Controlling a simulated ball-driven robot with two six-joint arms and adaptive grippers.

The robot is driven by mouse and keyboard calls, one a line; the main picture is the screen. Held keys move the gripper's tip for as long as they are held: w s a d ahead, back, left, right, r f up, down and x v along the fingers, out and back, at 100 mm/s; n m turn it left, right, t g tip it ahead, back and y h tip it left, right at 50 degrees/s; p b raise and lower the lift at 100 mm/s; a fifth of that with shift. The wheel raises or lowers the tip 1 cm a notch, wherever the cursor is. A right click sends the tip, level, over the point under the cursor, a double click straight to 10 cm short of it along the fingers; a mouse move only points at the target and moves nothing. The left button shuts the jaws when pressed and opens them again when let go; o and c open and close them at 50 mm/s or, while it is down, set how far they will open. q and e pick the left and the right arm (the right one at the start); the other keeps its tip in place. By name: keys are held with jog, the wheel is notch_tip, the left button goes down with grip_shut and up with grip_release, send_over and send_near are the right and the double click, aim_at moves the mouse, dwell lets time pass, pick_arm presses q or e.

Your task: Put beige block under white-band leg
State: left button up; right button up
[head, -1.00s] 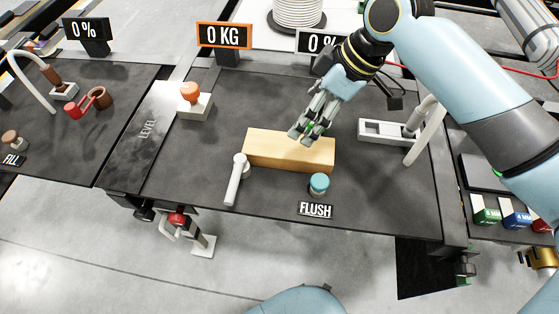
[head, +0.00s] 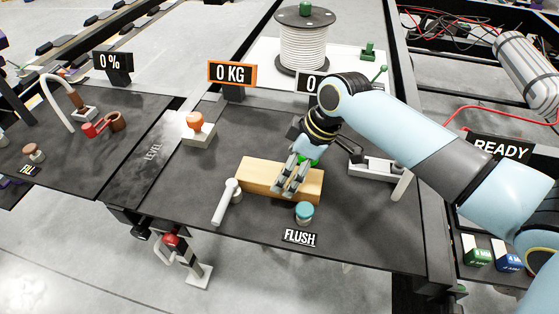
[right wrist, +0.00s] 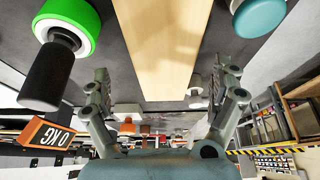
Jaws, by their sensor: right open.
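The beige block (head: 257,176) is a long wooden-looking bar lying flat on the dark worktop. It also fills the top middle of the right wrist view (right wrist: 165,40). My right gripper (head: 287,184) is open over the block's right half, its fingers overlapping the block in the head view. In the right wrist view its fingers (right wrist: 165,88) stand apart on either side of the block; I cannot tell whether they touch it. A leg with a red knob (head: 171,240) and a pale foot plate (head: 199,276) stands below the worktop's front edge; I cannot make out a white band.
A white lever (head: 226,203) and a teal FLUSH button (head: 304,211) stand just in front of the block. An orange-topped knob (head: 195,124) is behind left. A grey-white fixture (head: 372,168) is to the right. The worktop between knob and block is clear.

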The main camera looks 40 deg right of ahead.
jog(key=x, duration=0.2)
jog(key=a+x, duration=0.1)
jog(key=x, duration=0.1)
jog(key=shift+d+r, duration=0.1)
jog(key=shift+r, duration=0.05)
jog(key=shift+f, duration=0.25)
jog(key=shift+c, duration=0.5)
jog(key=c, duration=1.5)
pick_arm(q)
jog(key=shift+s+d, duration=0.15)
jog(key=shift+s, duration=0.1)
pick_arm(e)
jog(key=shift+r, duration=0.2)
